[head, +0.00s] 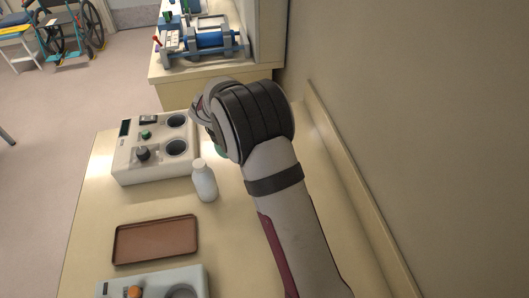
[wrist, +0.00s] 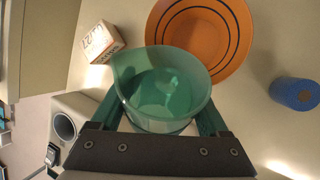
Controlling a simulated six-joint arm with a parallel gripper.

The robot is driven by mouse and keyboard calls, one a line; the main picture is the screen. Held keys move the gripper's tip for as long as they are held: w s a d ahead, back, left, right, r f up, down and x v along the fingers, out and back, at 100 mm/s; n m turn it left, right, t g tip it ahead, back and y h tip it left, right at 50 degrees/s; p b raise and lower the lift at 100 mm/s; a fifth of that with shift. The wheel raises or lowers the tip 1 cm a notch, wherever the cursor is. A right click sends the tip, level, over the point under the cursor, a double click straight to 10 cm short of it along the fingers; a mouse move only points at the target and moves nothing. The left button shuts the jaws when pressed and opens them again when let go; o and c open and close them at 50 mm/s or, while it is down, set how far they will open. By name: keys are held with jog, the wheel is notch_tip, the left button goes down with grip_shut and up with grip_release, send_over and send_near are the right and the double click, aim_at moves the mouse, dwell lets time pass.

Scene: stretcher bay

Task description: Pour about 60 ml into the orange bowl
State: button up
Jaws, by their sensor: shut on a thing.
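My gripper (wrist: 160,122) is shut on a translucent green beaker (wrist: 160,125), its fingers on either side of it. The wrist view looks down into the beaker; a paler patch shows at its bottom, but I cannot tell the liquid level. The orange bowl (wrist: 228,60), with dark rings inside, is just beyond the beaker at the top of the wrist view. The beaker's rim overlaps the bowl's near left part in the picture. In the head view my arm hides the bowl and most of the gripper; a small green patch of the beaker (head: 219,153) shows beside it.
A printed box (wrist: 103,42) and a blue cylinder (wrist: 295,93) stand on either side of the bowl. In the head view a white bottle (head: 204,182), a two-well device (head: 135,165) and a brown tray (head: 155,240) sit on the table. A wall runs along the right.

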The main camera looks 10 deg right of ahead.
jog(key=shift+a+r+y, duration=0.1)
jog(key=shift+r+y, duration=0.5)
jog(key=shift+r, duration=0.15)
jog(key=shift+a+f+m+y, duration=0.15)
jog(key=shift+f+m+y, duration=0.2)
jog(key=shift+y, duration=0.55)
jog(key=shift+w+r+y, duration=0.1)
jog(key=shift+r+y, duration=0.2)
jog(key=shift+y, duration=0.5)
jog(key=shift+d+f+y, duration=0.3)
jog(key=shift+d+y, duration=0.15)
jog(key=shift+y, duration=0.05)
dwell(0.7)
